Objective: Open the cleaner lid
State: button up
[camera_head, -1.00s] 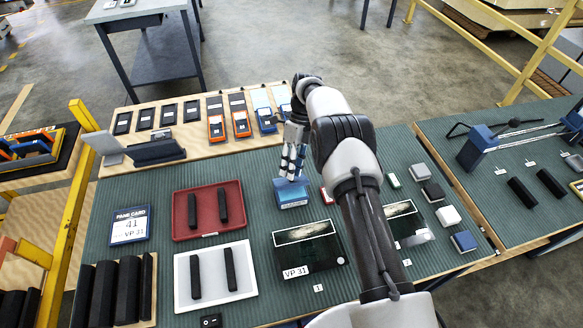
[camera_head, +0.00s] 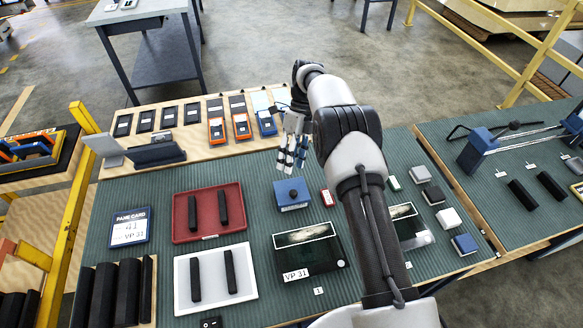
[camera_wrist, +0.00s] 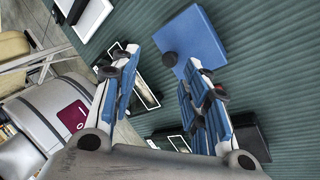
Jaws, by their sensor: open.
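The cleaner is a small blue box (camera_head: 292,196) with a white label on its front and a dark round knob on its lid. It stands on the green ribbed mat, and its lid looks closed. My gripper (camera_head: 290,164) is above and just behind the box, fingers pointing down, apart from it. In the wrist view the blue lid (camera_wrist: 190,42) with its dark knob (camera_wrist: 169,59) lies beyond the fingertips. My gripper (camera_wrist: 167,68) is open there, with nothing between its fingers.
A red tray (camera_head: 207,236) and a white tray (camera_head: 178,285) hold black bars left of the box. A dark VP 31 panel (camera_head: 318,262) lies in front. Several phone-like devices line the back board.

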notch_tip(320, 180, up, 5)
jog(key=shift+r, duration=0.1)
jog(key=shift+s, duration=0.15)
dwell(0.5)
